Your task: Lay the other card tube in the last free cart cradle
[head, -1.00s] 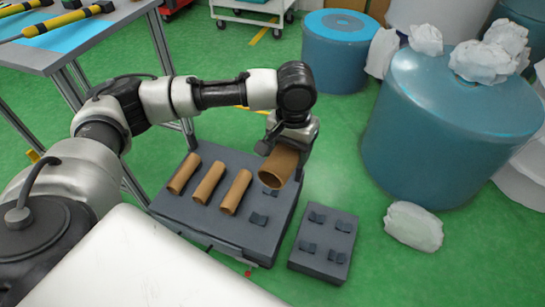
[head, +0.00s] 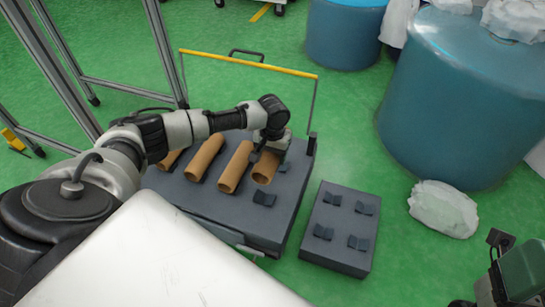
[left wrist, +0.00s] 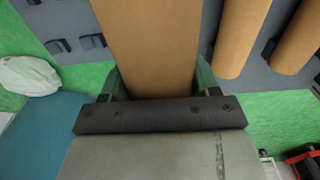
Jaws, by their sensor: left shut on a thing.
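My left gripper (head: 268,152) is shut on a brown card tube (head: 265,168) over the right side of the grey cart (head: 215,205). In the left wrist view the held tube (left wrist: 148,45) fills the middle between the fingers. A dark cradle (head: 264,198) shows just in front of the tube's near end; I cannot tell whether the tube touches its cradle. Other tubes lie on the cart to its left: one (head: 236,167), one (head: 205,158) and one (head: 170,160) partly behind my arm. What seems to be my right gripper (head: 500,265) is cut off at lower right.
A low grey block (head: 335,255) with several empty cradles stands on the floor right of the cart. A white crumpled bag (head: 443,208) and a large blue drum (head: 455,100) are farther right. The cart's yellow handle (head: 250,63) rises behind. Green floor lies between.

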